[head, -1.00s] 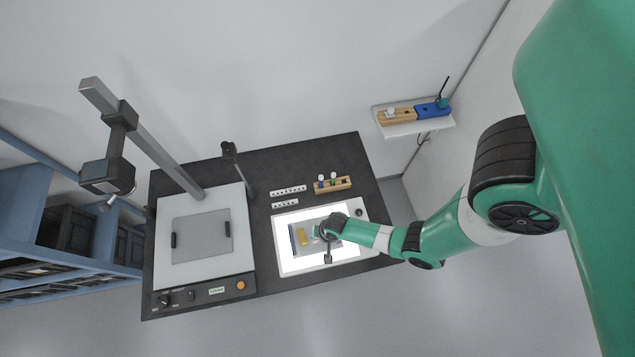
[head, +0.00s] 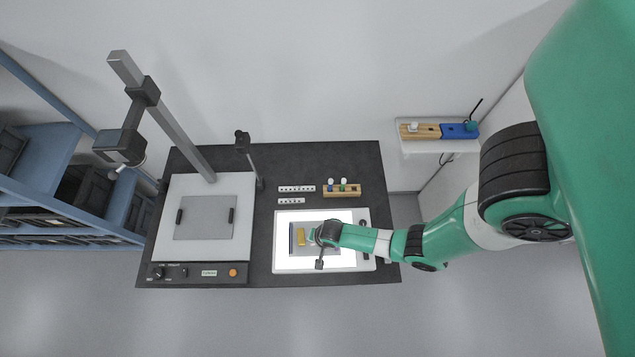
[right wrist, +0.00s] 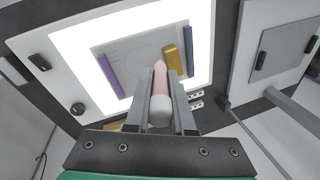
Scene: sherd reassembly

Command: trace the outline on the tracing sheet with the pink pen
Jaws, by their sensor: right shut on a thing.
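The pink pen (right wrist: 160,85) is held between the fingers of my right gripper (right wrist: 164,80) in the right wrist view, its tip pointing at the tracing sheet. The sheet (right wrist: 130,58) is grey and lies on a bright light panel (right wrist: 72,38). A faint curved outline shows on it. Whether the pen tip touches the sheet I cannot tell. In the head view my right gripper (head: 325,235) is over the right part of the sheet (head: 313,252) and hides the pen. My left gripper is not in view.
A wooden pen holder (head: 341,192) stands behind the light panel. A copy stand (head: 207,262) fills the table's left side. A wall shelf (head: 425,146) hangs at the back right.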

